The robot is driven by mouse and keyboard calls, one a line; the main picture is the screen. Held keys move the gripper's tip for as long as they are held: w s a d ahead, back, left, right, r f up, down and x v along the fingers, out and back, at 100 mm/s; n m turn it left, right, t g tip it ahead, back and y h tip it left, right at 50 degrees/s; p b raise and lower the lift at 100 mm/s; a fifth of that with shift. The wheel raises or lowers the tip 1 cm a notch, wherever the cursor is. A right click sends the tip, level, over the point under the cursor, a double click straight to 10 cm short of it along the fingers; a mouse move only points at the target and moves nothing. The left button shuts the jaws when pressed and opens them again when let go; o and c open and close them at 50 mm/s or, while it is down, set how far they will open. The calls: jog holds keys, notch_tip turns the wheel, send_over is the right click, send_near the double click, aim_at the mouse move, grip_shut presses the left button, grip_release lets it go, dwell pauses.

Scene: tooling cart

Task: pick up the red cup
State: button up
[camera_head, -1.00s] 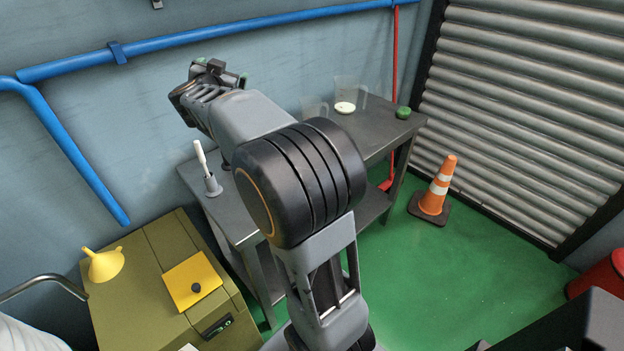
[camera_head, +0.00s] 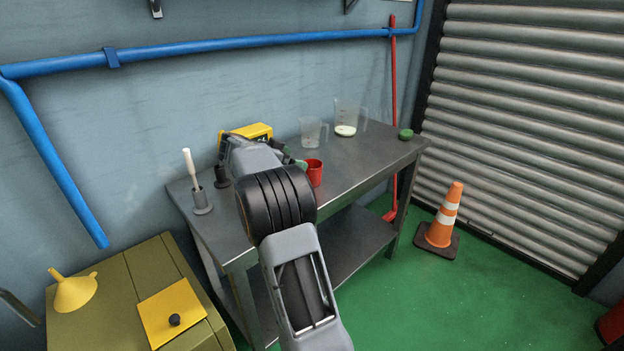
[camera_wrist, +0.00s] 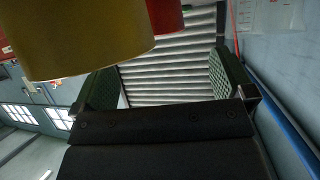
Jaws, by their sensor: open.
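The red cup (camera_head: 314,173) stands upright on the grey metal table (camera_head: 372,160), just right of my arm. In the wrist view a red surface, apparently the cup (camera_wrist: 166,14), shows at the top edge, mostly out of frame. My gripper (camera_head: 292,158) is close to the cup's left side, largely hidden behind my own arm. The wrist view shows its two green-padded fingers (camera_wrist: 168,85) spread wide, with nothing between them but the distant shutter. I cannot tell the exact gap to the cup.
A yellow object (camera_head: 252,131) stands behind my wrist; a large tan-yellow rounded surface (camera_wrist: 80,38) is close in the wrist view. Two clear jugs (camera_head: 312,132) (camera_head: 348,117) stand behind the cup. A holder with a white stick (camera_head: 201,200) is at left, a green item (camera_head: 406,134) at right.

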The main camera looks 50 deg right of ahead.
aim_at(312, 174)
jog(key=shift+f+b+x, duration=0.2)
jog(key=shift+b+x, duration=1.05)
jog(key=shift+x, duration=1.9)
jog(key=shift+a, duration=0.15)
jog(key=c, duration=1)
